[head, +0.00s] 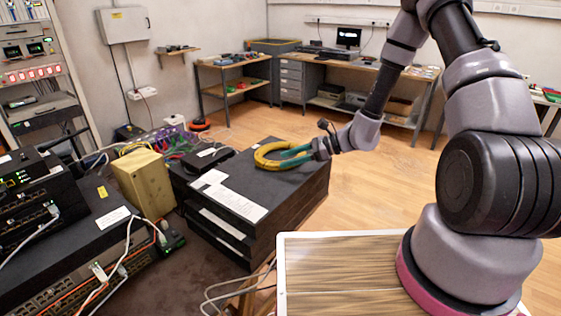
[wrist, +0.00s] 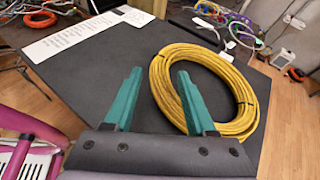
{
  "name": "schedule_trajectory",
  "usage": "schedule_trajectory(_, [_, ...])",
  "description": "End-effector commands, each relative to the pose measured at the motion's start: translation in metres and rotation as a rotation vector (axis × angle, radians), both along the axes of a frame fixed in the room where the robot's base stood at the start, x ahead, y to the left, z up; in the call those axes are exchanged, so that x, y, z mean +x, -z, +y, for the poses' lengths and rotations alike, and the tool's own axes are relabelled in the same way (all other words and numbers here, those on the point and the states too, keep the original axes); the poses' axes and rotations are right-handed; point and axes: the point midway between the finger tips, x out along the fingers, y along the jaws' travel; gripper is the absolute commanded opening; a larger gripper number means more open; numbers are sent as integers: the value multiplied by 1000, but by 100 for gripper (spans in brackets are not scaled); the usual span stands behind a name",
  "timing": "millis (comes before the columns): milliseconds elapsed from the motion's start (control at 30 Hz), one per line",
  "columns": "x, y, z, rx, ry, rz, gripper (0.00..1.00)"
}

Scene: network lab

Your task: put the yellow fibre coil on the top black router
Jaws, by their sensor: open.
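The yellow fibre coil (head: 262,162) lies flat on top of the top black router (head: 285,187), the uppermost of a stack of black boxes. In the wrist view the coil (wrist: 245,98) is a round ring with dark ties, resting on the dark router top (wrist: 105,62). My gripper (head: 291,156) is open at the coil's right side in the head view. In the wrist view its teal fingers (wrist: 158,74) appear on either side of the ring's left strand, the right finger overlapping the coil. Whether they touch it I cannot tell.
White paper labels (head: 240,204) lie on the router top. A tan box (head: 143,183) and other network gear with loose cables stand to the left. A white-edged wooden top (head: 335,262) is in front. Wooden floor (head: 380,170) is open to the right.

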Motion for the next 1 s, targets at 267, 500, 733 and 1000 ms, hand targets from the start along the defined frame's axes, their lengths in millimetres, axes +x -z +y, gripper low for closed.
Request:
schedule_trajectory(267, [-5,-23,-55,0,3,-1,56])
schedule_trajectory(500, [-8,-32,-77,1,1,0,56])
schedule_trajectory(733, [-9,-45,-79,-21,-29,-30,56])
schedule_trajectory(1000, [-35,-130,-91,-221,-257,-267,56])
